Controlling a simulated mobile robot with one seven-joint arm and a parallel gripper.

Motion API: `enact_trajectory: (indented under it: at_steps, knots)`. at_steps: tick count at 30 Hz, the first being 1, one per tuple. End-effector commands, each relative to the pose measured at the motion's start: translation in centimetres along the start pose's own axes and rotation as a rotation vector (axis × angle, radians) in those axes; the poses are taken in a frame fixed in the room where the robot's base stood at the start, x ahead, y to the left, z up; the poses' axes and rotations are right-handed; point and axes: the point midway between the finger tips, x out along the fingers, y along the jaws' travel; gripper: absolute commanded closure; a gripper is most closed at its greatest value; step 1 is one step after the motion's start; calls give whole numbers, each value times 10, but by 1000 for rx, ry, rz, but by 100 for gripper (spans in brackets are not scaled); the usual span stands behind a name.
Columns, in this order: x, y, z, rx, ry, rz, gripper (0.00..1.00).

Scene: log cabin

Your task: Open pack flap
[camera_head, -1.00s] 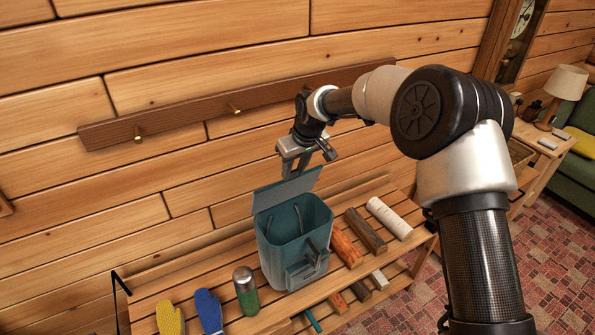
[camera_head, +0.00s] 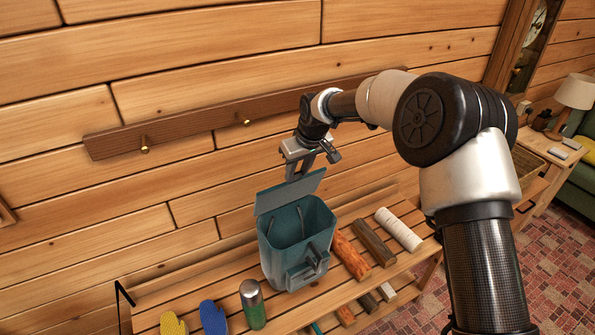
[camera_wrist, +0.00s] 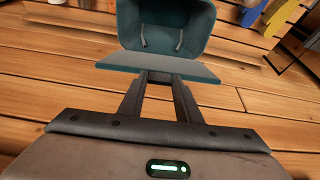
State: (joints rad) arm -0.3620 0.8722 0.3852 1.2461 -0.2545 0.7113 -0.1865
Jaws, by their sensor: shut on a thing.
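The teal pack (camera_head: 296,250) stands upright on the slatted bench, its top open and its inside visible. Its flap (camera_head: 290,192) is raised at the back, tilted up toward the wall. My gripper (camera_head: 303,172) is above and behind the pack, at the flap's upper edge. In the wrist view my gripper's fingers (camera_wrist: 172,82) are shut on the edge of the flap (camera_wrist: 150,64), with the open pack (camera_wrist: 165,25) beyond it. Two thin straps show inside the pack. The fingertips are partly hidden by the flap.
On the slatted bench (camera_head: 190,290), a green bottle (camera_head: 252,304) and blue (camera_head: 213,318) and yellow (camera_head: 173,323) mittens lie left of the pack. Logs (camera_head: 350,256) and a white roll (camera_head: 398,229) lie right. A peg rail (camera_head: 200,125) runs along the wall behind.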

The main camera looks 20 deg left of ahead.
Motion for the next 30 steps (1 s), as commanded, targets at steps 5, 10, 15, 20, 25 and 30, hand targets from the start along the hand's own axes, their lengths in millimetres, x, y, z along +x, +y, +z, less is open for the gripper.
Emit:
enact_trajectory:
  at_steps: [5,10,15,20,25,30]
  knots:
    - [0,0,0,0,-1,-1,100]
    - [0,-1,0,0,-1,-1,100]
    - [0,-1,0,0,-1,-1,66]
    - [0,0,0,0,-1,-1,50]
    - [0,0,0,0,-1,-1,50]
    - [-8,0,0,0,1,1,50]
